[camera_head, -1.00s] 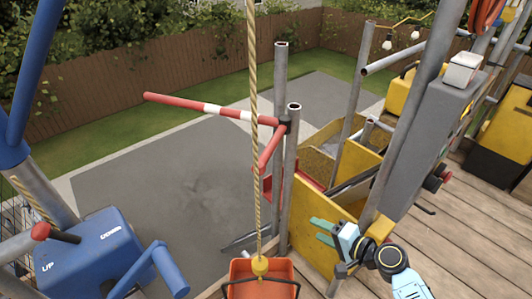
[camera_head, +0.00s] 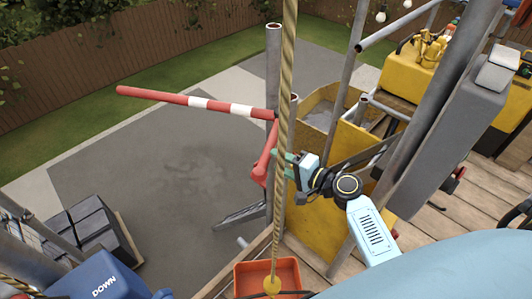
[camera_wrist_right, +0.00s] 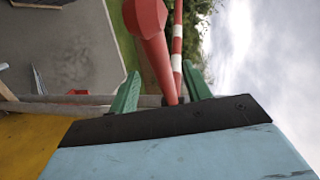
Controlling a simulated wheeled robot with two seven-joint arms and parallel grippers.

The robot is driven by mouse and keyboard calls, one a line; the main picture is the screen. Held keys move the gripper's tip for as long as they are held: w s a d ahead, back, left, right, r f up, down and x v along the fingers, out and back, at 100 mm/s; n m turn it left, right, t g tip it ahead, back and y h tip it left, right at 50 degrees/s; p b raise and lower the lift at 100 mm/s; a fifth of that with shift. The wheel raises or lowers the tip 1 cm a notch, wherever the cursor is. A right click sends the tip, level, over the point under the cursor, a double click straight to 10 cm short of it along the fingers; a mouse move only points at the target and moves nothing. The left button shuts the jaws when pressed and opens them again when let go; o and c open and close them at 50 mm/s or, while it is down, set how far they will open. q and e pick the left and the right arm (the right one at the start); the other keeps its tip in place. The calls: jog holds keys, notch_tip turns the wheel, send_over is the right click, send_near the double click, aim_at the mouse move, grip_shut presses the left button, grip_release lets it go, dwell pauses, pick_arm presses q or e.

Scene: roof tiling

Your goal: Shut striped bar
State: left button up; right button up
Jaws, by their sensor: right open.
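The striped bar (camera_head: 200,104), red with white bands, sticks out to the left over the drop from a grey post (camera_head: 273,75). A shorter red arm (camera_head: 264,155) hangs from the same joint and ends in a thick red knob. My right gripper (camera_head: 281,165) is open, its green fingers reaching to this red arm. In the right wrist view the red arm (camera_wrist_right: 150,35) passes between the two green fingers (camera_wrist_right: 160,90), with the striped part (camera_wrist_right: 177,40) beyond. I cannot tell whether the fingers touch it. My left gripper is not in view.
A rope (camera_head: 285,110) hangs in front of the post, with an orange bucket (camera_head: 262,276) at its lower end. A yellow bin (camera_head: 318,215) stands right of the post. A blue box marked DOWN (camera_head: 100,282) is at lower left. Wooden planks (camera_head: 480,205) lie at right.

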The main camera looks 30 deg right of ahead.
aim_at(266, 157)
jog(key=x, duration=0.5)
jog(key=shift+w+a, duration=0.1)
jog(key=shift+w, duration=0.1)
jog(key=shift+c, duration=0.7)
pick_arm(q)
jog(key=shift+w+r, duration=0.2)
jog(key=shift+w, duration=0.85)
pick_arm(e)
jog(key=shift+f, duration=0.1)
grip_shut()
